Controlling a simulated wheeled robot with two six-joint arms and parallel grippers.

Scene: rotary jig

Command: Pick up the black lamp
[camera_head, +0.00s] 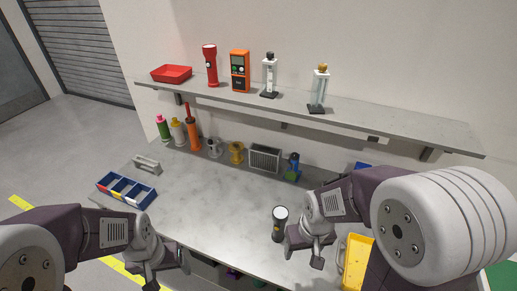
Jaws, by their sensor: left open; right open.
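The black lamp (277,228) stands upright on the workbench near its front edge, with a pale lens on top. My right gripper (304,252) is open just to the right of the lamp, with a small gap visible between them. My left gripper (166,275) is open and empty at the lower left, by the bench's front edge, well apart from the lamp.
The grey workbench (200,205) is clear left of the lamp. A blue divided tray (127,191) and grey handle (147,164) lie at left. Bottles, spools and a grey vented box (264,158) line the back below a shelf (210,94). A yellow tray (357,262) is at right.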

